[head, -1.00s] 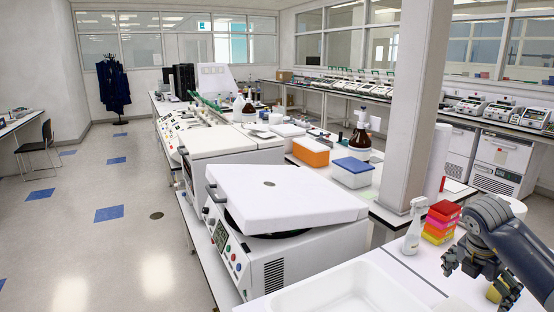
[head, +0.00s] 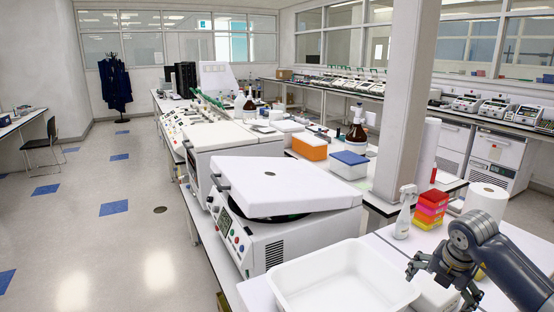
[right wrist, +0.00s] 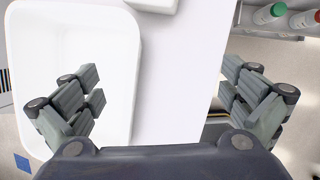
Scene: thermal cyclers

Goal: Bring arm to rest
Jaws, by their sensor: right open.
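My right gripper (head: 440,281) shows at the lower right of the head view, above the white bench beside a white tray. In the right wrist view its fingers (right wrist: 162,98) are spread wide apart with nothing between them. The bench top (right wrist: 185,85) lies below, with the white tray (right wrist: 115,75) under the left finger. The tray also shows in the head view (head: 325,302). My left gripper is in neither view.
A spray bottle (head: 404,212), a stack of coloured boxes (head: 431,207) and a paper roll (head: 486,203) stand behind my right gripper. A pillar (head: 405,110) rises beyond them. A centrifuge with a white lid (head: 285,185) stands left of the tray.

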